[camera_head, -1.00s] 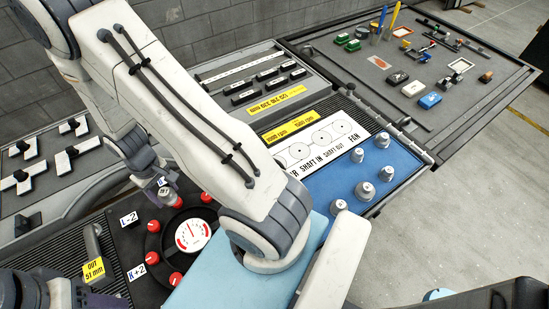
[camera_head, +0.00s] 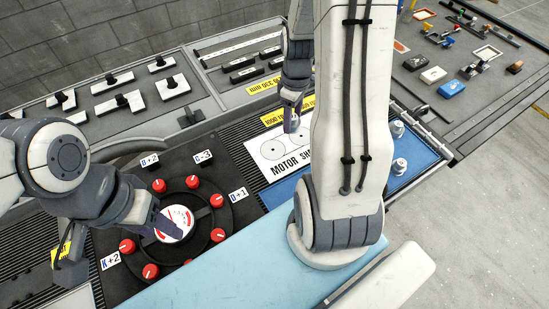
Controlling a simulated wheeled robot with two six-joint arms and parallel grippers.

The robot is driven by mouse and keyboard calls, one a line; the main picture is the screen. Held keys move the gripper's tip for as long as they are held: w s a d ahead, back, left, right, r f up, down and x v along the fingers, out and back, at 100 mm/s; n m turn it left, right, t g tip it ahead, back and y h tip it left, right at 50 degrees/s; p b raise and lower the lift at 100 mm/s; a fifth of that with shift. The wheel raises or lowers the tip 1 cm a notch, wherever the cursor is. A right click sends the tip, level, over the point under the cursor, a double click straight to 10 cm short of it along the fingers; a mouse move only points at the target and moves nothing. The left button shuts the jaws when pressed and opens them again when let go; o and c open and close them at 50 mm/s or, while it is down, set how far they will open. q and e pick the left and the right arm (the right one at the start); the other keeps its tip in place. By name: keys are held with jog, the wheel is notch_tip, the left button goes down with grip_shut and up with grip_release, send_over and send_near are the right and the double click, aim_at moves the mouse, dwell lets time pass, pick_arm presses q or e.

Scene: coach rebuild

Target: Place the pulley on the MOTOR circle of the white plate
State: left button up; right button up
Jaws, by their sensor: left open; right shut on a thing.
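The white plate (camera_head: 258,158) lies at the middle of the bench, with printed circles and the word MOTOR under its left end. My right arm hides its right part. The MOTOR circle (camera_head: 269,153) is bare. My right gripper (camera_head: 291,112) points down at the plate's back edge, shut on a small grey pulley (camera_head: 294,125). In the picture the pulley is right of and behind the MOTOR circle. I cannot tell its height over the plate. My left gripper (camera_head: 166,226) is open and empty over the round dial.
Other grey pulleys (camera_head: 399,166) stand on the blue mat (camera_head: 421,157) at right. The dial (camera_head: 180,222) is ringed by red knobs. Black-and-white handles (camera_head: 118,102) stand at back left. A yellow rpm label (camera_head: 270,117) lies behind the plate.

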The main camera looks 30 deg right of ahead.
jog(key=s+d+n+b, duration=0.2)
jog(key=s+d, duration=0.2)
jog(key=d, duration=0.1)
jog(key=p, duration=0.2)
send_over(273, 150)
notch_tip(273, 150, down, 7)
jog(key=shift+r, duration=0.1)
notch_tip(273, 150, down, 3)
jog(key=shift+f, duration=0.1)
pick_arm(q)
jog(key=shift+f, duration=0.5)
pick_arm(e)
jog(key=shift+w+f, duration=0.1)
jog(key=shift+f, duration=0.25)
jog(key=shift+f, duration=0.1)
jog(key=o, duration=1.5)
jog(key=shift+f, duration=0.1)
jog(key=shift+c, duration=0.2)
pick_arm(q)
jog(key=shift+f, duration=0.1)
